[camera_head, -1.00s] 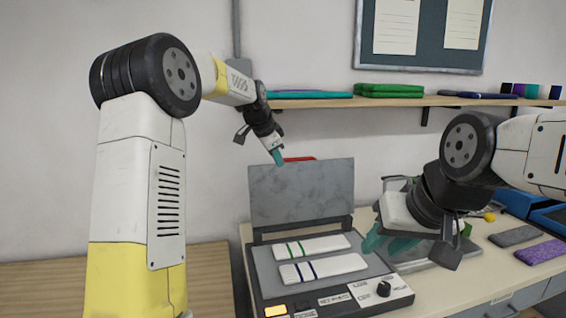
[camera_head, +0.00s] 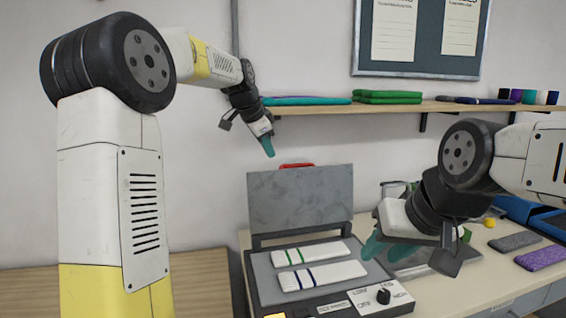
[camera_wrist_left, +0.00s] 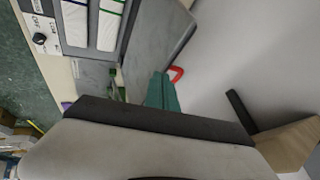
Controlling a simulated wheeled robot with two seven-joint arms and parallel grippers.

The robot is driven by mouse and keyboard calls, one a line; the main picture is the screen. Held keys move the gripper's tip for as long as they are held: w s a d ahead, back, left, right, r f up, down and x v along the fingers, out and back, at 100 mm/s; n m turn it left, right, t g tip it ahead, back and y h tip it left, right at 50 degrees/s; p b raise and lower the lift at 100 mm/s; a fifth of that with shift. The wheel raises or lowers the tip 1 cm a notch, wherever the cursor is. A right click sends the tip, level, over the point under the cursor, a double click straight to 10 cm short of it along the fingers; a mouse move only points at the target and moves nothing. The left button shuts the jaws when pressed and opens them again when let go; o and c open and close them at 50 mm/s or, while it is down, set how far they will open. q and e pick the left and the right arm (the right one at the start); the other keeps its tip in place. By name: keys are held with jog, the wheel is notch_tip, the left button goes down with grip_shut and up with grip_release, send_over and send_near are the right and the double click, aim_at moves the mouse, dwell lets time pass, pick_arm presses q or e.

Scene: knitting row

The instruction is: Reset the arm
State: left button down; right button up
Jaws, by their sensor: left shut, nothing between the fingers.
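My left gripper (camera_head: 267,145) is up in front of the wall, above and a little left of the raised lid of a press-like machine. Its green fingers are together with nothing between them, and the fingers also show in the left wrist view (camera_wrist_left: 161,92). My right gripper (camera_head: 376,247) hangs low at the right side of the machine. Its fingers show only partly behind its own body, so I cannot see whether they are apart.
The machine's grey lid (camera_head: 300,198) stands open with a red handle (camera_head: 297,165) on top. Two white striped pieces (camera_head: 322,273) lie on its bed. A wooden shelf (camera_head: 400,106) with folded fabrics runs along the wall. Grey (camera_head: 514,241) and purple (camera_head: 541,256) pieces lie at right.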

pick_arm(q)
jog(key=s+a+r+n, duration=0.2)
jog(key=s+n, duration=0.1)
jog(key=s, duration=0.8)
jog(key=s+a+f+n, duration=0.1)
jog(key=s+f+n, duration=0.3)
jog(key=s, duration=0.8)
jog(key=s+a+f+n, duration=0.1)
jog(key=s+f+n, duration=0.4)
jog(key=s, duration=0.8)
jog(key=shift+a+f+y, duration=0.25)
jog(key=shift+f+y, duration=0.15)
jog(key=shift+f, duration=0.25)
pick_arm(e)
jog(key=shift+o, duration=0.2)
